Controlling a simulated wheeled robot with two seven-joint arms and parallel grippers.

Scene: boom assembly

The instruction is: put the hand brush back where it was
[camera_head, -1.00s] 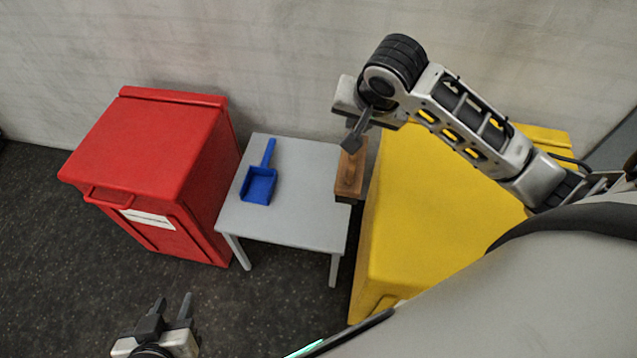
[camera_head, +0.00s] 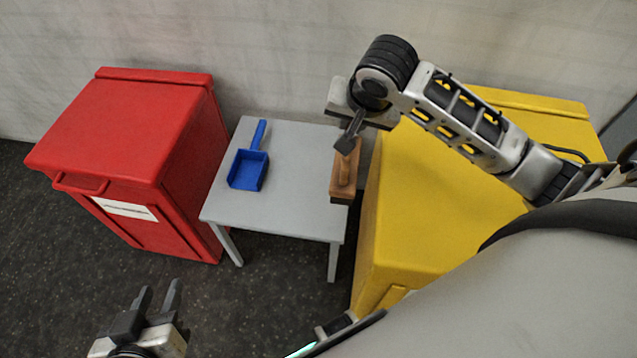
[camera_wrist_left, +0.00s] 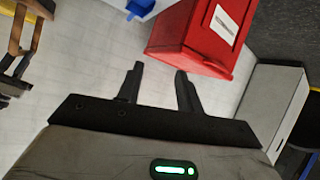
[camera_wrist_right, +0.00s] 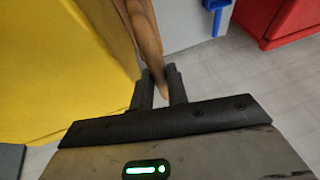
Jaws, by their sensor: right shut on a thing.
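The hand brush (camera_head: 343,178) is brown and wooden. In the head view it overlaps the right edge of the small grey table (camera_head: 275,205); I cannot tell how high it is above it. My right gripper (camera_head: 350,136) is shut on the brush's handle, which shows between the fingers in the right wrist view (camera_wrist_right: 145,38). My left gripper (camera_head: 160,294) is open and empty, low at the left of the head view, apart from the table. A blue dustpan (camera_head: 248,170) lies on the table's left half.
A red lidded bin (camera_head: 115,130) stands left of the table. A yellow bin (camera_head: 425,210) stands close to the table's right side, under my right arm. A wall runs behind. The table's middle and front are bare. Dark floor is free in front of the red bin.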

